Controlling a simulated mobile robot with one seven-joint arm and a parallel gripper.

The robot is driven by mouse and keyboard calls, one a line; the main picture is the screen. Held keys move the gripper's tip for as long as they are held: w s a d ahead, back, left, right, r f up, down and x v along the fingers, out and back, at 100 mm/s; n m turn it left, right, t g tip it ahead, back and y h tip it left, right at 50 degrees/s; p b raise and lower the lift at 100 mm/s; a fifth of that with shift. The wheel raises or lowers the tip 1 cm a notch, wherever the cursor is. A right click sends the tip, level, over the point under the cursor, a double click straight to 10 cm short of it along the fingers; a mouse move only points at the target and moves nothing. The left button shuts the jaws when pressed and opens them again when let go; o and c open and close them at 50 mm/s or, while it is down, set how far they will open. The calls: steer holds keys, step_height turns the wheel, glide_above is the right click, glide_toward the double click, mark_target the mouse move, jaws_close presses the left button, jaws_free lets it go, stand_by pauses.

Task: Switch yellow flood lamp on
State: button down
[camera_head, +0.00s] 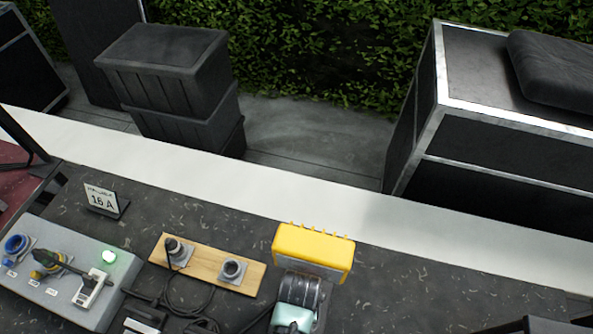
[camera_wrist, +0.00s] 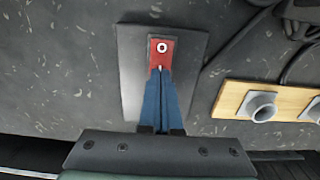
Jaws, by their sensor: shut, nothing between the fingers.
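The yellow flood lamp (camera_head: 314,251) stands at the lower middle of the head view, right of a wooden board. Its lit face does not show, so I cannot tell whether it glows. In the wrist view a red rocker switch (camera_wrist: 162,48) with a white ring mark sits on a dark plate (camera_wrist: 132,72). My gripper (camera_wrist: 161,72) has blue fingers shut together and empty. Their tips overlap the near end of the red rocker; whether they touch it is unclear. In the head view my fingers and the switch cannot be made out.
The wooden board (camera_head: 207,263) with grey sockets lies left of the lamp, with loose black cables (camera_head: 180,293) before it. A grey power box (camera_head: 60,284) with a green light stands at left, near a "16 A" sign (camera_head: 104,201). The table right of the lamp is mostly clear.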

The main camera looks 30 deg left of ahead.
steer(key=shift+f+b, duration=0.45)
steer(key=shift+f, duration=0.3)
steer(key=shift+r, duration=0.15)
step_height(320, 180, up, 7)
steer(key=p, duration=0.7)
steer(key=shift+p, duration=0.35)
stand_by(0.4)
